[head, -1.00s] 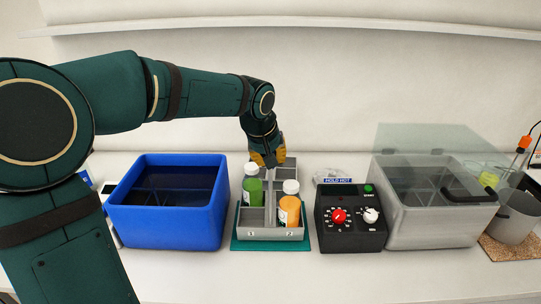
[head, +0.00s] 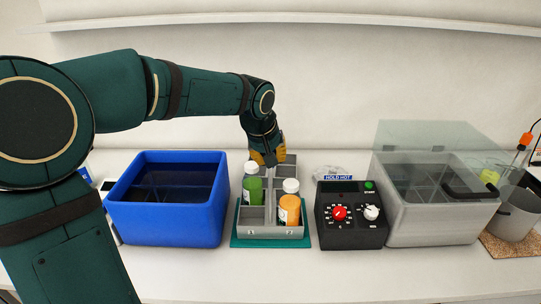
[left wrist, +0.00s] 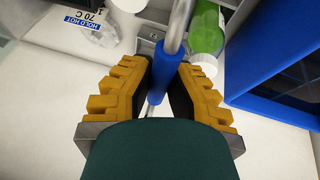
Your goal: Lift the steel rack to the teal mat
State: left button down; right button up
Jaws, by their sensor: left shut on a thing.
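The grey steel rack (head: 271,233) sits over the teal mat (head: 235,243) in the head view, with the mat's edges showing around its base. I cannot tell whether its underside touches the mat. The rack holds a green bottle (head: 252,186) and an orange bottle (head: 289,209), both upright with white caps. My left gripper (head: 268,161) is above the rack's back half. In the left wrist view its yellow fingers (left wrist: 162,72) are shut on the blue sleeve of the rack's handle (left wrist: 163,60). The green bottle also shows there (left wrist: 206,28). My right gripper is not in view.
A blue bin (head: 167,225) stands close to the left of the mat. A black control box (head: 352,235) with a red knob stands close to the right. Beyond it is a grey bath (head: 440,225) with a clear lid, then a grey beaker (head: 512,218). The front bench is clear.

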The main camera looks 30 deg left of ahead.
pick_arm(q)
jog(key=c, duration=1)
grip_release()
jog(key=shift+f, duration=0.1)
jog(key=v, duration=1.2)
